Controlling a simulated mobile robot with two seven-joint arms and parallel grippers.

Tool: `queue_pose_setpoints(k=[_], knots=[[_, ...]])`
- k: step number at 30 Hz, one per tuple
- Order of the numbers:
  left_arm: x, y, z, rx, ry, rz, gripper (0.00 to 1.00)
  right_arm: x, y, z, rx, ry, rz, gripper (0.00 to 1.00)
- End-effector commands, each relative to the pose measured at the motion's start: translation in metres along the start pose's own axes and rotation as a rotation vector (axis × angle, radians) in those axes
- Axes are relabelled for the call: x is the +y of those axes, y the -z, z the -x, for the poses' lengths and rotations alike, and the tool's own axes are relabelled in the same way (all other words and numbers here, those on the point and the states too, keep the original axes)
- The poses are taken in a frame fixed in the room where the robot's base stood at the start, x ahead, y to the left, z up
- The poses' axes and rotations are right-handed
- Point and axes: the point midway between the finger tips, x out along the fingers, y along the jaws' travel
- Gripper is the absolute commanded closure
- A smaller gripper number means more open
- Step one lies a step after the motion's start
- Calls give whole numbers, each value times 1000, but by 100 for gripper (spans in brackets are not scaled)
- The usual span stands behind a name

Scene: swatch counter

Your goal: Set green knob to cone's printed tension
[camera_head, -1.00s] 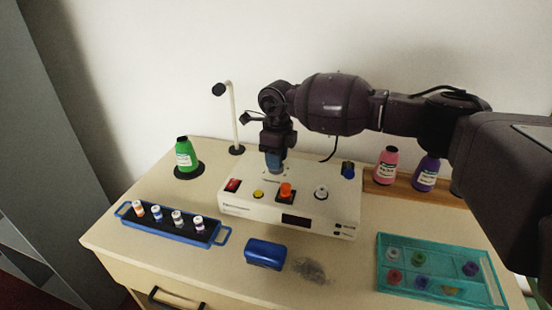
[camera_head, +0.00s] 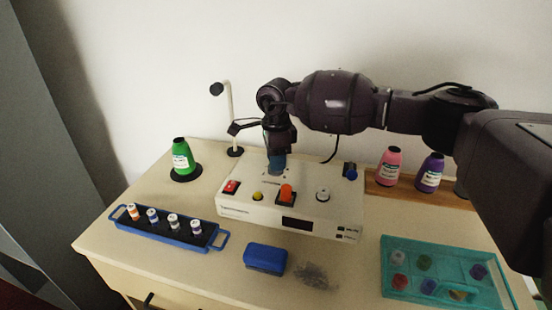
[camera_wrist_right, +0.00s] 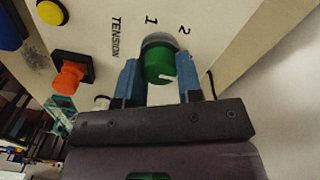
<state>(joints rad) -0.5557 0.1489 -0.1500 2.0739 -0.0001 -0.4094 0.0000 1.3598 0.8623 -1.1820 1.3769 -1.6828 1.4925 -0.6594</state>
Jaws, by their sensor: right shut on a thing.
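The green knob (camera_wrist_right: 158,64) stands on the panel beside the printed word TENSION and the numbers 1 and 2. Its white mark points to the lower right in the right wrist view; other numbers there are hidden. My right gripper (camera_wrist_right: 160,82) has its blue fingers on either side of the knob and is shut on it. In the head view my right gripper (camera_head: 276,166) reaches down to the back of the white machine (camera_head: 262,212) and hides the knob. The green cone (camera_head: 181,158) stands on a black disc; its label is too small to read. My left gripper is out of view.
The machine also carries a red switch (camera_head: 231,187), a yellow button (camera_head: 257,196), an orange knob (camera_head: 286,193) and a white knob (camera_head: 323,194). A blue spool tray (camera_head: 165,228), a blue box (camera_head: 265,259) and a teal tray (camera_head: 438,296) lie in front.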

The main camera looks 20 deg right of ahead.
Motion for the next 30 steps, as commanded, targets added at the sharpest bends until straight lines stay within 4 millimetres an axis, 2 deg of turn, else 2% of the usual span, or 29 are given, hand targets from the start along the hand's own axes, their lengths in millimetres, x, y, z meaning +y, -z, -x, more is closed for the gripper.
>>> queue_pose_setpoints(k=[12,13,18,26,30], knots=[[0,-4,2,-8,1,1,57,0,0,2,-2,2,6,90],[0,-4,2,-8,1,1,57,0,0,2,-2,2,6,64],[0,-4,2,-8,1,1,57,0,0,1,-1,2,6,41],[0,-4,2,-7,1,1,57,0,0,1,-1,1,6,41],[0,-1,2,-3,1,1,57,-1,0,12,-1,4,5,41]])
